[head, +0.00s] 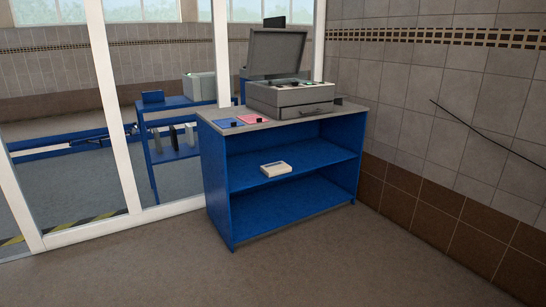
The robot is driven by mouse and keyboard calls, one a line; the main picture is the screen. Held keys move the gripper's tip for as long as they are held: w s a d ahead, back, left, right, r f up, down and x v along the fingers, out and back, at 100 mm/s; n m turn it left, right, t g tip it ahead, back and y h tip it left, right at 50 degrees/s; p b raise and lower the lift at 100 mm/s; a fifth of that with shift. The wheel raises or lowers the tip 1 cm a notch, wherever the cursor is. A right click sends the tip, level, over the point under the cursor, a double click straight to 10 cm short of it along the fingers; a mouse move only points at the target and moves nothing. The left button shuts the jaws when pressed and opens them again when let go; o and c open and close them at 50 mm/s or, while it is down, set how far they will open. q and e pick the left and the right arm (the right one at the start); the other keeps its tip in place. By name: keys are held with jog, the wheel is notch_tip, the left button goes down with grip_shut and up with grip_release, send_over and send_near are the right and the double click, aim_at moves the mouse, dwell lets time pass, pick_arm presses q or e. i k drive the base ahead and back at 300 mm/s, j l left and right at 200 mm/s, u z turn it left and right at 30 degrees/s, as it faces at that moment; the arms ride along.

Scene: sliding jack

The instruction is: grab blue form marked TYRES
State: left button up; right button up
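A flat blue form (224,122) lies on the grey top of the blue shelf unit (217,185), near its left front corner. A small dark object (234,124) sits on it. Any lettering on the form is too small to read, so I cannot confirm TYRES. A pink form (253,119) lies just to its right, also with a small dark object on it. Neither of my grippers is in view.
A grey case with a raised lid (277,55) stands on the top, right of the forms. A small pale box (276,169) lies on the middle shelf. White-framed glazing (112,100) is at left, a tiled wall (450,120) at right. The floor in front is clear.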

aim_at(230, 122)
jog(key=i, duration=0.75)
jog(key=i+l+u, duration=0.1)
jog(key=i, duration=0.7)
jog(key=i+l, duration=0.1)
jog(key=i, duration=0.65)
jog(key=u, duration=0.05)
